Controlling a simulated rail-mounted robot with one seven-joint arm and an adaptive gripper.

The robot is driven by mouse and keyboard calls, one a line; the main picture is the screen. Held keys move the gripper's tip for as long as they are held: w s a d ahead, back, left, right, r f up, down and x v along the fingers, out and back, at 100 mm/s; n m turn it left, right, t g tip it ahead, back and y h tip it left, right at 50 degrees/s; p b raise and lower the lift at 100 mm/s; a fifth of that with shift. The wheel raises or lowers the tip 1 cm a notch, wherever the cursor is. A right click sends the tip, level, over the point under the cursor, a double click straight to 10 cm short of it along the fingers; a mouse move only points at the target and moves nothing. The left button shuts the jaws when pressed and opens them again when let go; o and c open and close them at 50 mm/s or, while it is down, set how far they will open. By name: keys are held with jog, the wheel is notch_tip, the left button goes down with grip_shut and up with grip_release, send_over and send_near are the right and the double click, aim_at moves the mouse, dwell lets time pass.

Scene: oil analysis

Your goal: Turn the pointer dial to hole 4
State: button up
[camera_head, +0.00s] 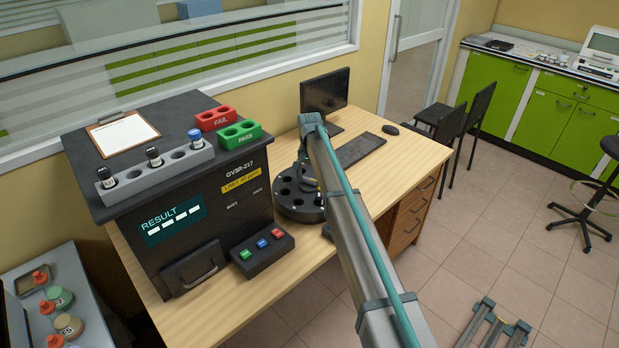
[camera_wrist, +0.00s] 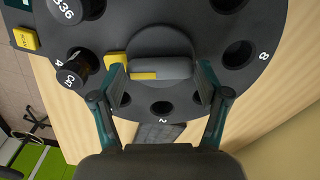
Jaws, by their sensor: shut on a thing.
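The dark round carousel (camera_head: 293,211) with holes around its rim stands on the wooden desk, partly hidden by my arm. It fills the wrist view (camera_wrist: 270,25), where the marks 8 and 2 show, plus a small mark at the left that may be 4. A grey pointer knob (camera_wrist: 178,68) with a yellow stripe sits at its hub. My gripper (camera_wrist: 162,76) is shut on this knob, one finger at each end. A yellow block (camera_wrist: 115,61) by the left finger faces the left side. Two dark-capped vials, one marked 336 (camera_wrist: 68,10) and another (camera_wrist: 70,77), sit in left holes.
A black analyser (camera_head: 225,200) with a RESULT display and a three-button box (camera_head: 262,250) stand left of the carousel. A vial rack (camera_head: 160,172) and red and green holders lie on top. A monitor (camera_head: 325,92) and keyboard (camera_head: 361,149) are behind.

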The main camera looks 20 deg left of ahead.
aim_at(309, 179)
jog(key=o, duration=1.2)
jog(key=shift+c, duration=0.2)
notch_tip(309, 179, up, 12)
